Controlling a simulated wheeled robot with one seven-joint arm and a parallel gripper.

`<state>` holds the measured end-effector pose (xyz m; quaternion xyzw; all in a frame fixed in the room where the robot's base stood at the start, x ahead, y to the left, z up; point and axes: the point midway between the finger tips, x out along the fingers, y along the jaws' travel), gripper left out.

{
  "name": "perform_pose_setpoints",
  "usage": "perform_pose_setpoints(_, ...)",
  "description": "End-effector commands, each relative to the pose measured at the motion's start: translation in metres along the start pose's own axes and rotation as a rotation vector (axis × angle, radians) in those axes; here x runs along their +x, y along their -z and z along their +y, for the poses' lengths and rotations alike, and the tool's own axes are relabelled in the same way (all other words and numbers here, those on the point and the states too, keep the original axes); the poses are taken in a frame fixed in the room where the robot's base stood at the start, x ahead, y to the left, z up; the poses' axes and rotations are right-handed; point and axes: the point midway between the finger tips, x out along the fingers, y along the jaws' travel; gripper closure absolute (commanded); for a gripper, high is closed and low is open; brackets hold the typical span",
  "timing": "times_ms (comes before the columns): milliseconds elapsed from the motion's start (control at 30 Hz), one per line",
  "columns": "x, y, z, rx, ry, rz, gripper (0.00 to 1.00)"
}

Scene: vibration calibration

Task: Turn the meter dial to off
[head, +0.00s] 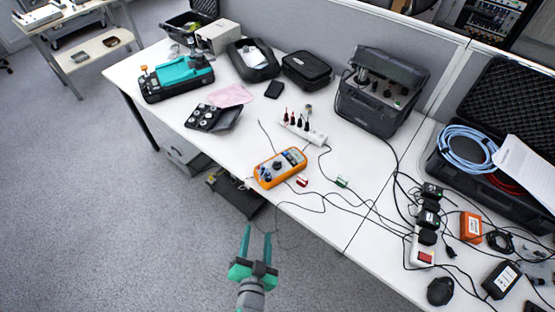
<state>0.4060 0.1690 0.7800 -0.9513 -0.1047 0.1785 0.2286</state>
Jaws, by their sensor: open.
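The meter (279,168) is an orange handheld multimeter with a dark dial (277,166) on its face. It lies on the white table near the front edge, at the middle of the head view. The dial is too small for me to tell its setting. My gripper (257,232) is teal, open and empty. In the picture it is below the meter, in front of the table edge and over the floor. Its fingers point toward the table and are apart from the meter.
The white table (325,220) has a power strip (303,131) behind the meter and thin black cables around it. A grey case (380,92) stands behind. Chargers and a computer mouse (440,291) crowd the right. A teal device (177,79) is at left. Carpet (110,220) is open at left.

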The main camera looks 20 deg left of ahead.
Motion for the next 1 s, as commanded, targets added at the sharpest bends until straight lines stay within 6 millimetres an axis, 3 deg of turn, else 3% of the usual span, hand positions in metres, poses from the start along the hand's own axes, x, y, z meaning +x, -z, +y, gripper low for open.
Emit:
perform_pose_setpoints(100,0.045,0.002,-0.033,0.031,0.088,-0.039,0.54)
perform_pose_setpoints(400,0.130,0.008,-0.121,0.028,0.313,-0.192,0.54)
perform_pose_setpoints(700,0.181,0.016,-0.194,-0.095,0.497,-0.386,0.54)
perform_pose_setpoints(900,0.202,0.022,-0.220,-0.230,0.571,-0.534,0.54)
perform_pose_setpoints(1000,0.210,0.025,-0.224,-0.309,0.587,-0.612,0.54)
